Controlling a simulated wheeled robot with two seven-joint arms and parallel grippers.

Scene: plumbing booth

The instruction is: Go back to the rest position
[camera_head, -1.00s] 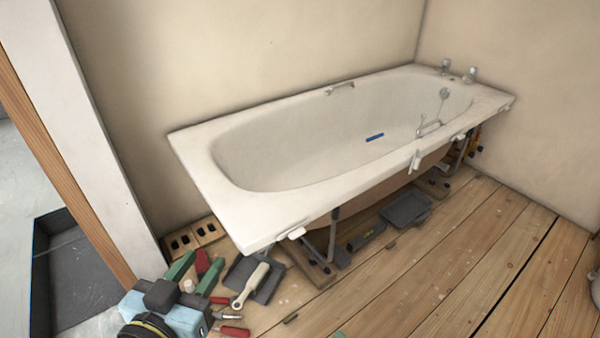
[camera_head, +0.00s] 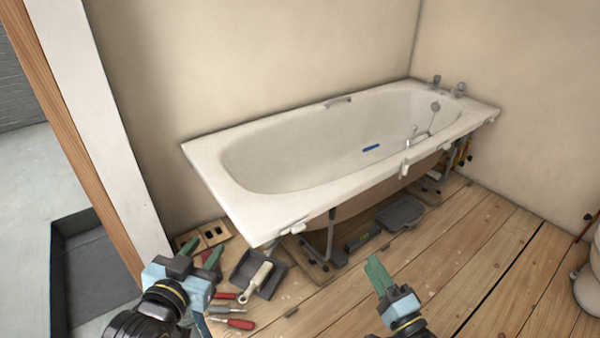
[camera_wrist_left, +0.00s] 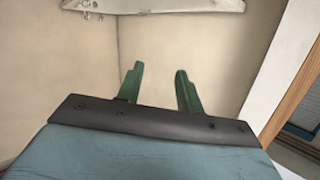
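My left gripper (camera_head: 202,252) is at the lower left of the head view, in front of the tools on the floor. Its two green fingers stand apart with nothing between them in the left wrist view (camera_wrist_left: 160,85). My right gripper (camera_head: 376,272) is at the bottom, right of centre, over the floorboards. Its green fingers overlap from this angle, so their opening cannot be judged. No object shows in it. The white bathtub (camera_head: 215,170) stands on legs against the wall, beyond both grippers. A small blue object (camera_head: 371,148) lies inside it.
A grey dustpan (camera_head: 262,272), a pale-handled tool (camera_head: 256,282) and red-handled tools (camera_head: 238,324) lie on the floor near my left gripper. A wooden post (camera_head: 85,150) stands left. The floorboards (camera_head: 480,240) at right are mostly clear.

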